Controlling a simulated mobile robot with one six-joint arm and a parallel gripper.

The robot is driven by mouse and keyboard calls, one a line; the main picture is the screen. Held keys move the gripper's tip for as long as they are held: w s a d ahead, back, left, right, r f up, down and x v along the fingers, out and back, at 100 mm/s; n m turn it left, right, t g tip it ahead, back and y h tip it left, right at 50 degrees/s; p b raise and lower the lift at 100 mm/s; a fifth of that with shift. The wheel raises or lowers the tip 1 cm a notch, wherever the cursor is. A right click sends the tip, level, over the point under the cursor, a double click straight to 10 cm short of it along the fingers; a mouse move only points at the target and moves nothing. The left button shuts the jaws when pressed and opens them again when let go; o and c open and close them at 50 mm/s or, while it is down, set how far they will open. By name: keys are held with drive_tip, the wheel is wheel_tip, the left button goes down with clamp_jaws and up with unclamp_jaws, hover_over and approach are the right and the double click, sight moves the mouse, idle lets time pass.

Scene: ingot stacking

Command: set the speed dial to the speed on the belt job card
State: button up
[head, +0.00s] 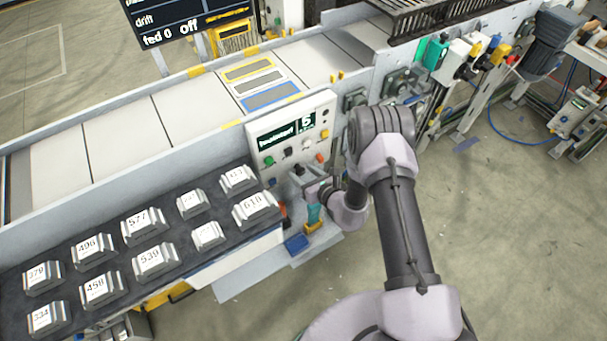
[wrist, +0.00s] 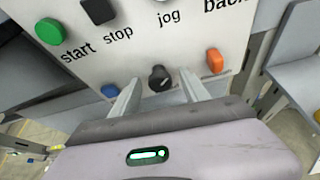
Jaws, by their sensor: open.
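The black speed dial (wrist: 160,78) is on the lower row of the white control panel (head: 272,134), between a blue and an orange button. My gripper (wrist: 161,88) is open, with one finger left of the dial and one right of it. The fingertips are close to the dial; I cannot tell whether they touch it. The dial's pointer and any scale are too small to read. In the head view the panel's dark display (head: 286,132) shows a word and a large digit that looks like 5. I cannot make out a belt job card.
A green start button (wrist: 49,31), a black stop button (wrist: 98,11), an orange button (wrist: 215,60) and a blue button (wrist: 110,91) surround the dial. Several numbered ingots lie on a dark rack (head: 105,218) at left. The conveyor belt (head: 195,100) runs behind the panel.

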drive_tip(key=shift+c, duration=0.2)
clamp_jaws()
drive_tip(key=n, duration=0.1)
drive_tip(key=n+t+h+b, duration=0.1)
drive_tip(key=shift+s+a+f+n+h, duration=0.1)
drive_tip(key=shift+a+n+h, duration=0.05)
drive_tip(key=shift+n+h, duration=0.15)
drive_tip(key=shift+a+n+t+h+b, duration=0.1)
drive_tip(key=shift+n+t+h+b, duration=0.6)
drive_tip(key=shift+n, duration=0.6)
drive_tip(key=shift+o, duration=0.2)
unclamp_jaws()
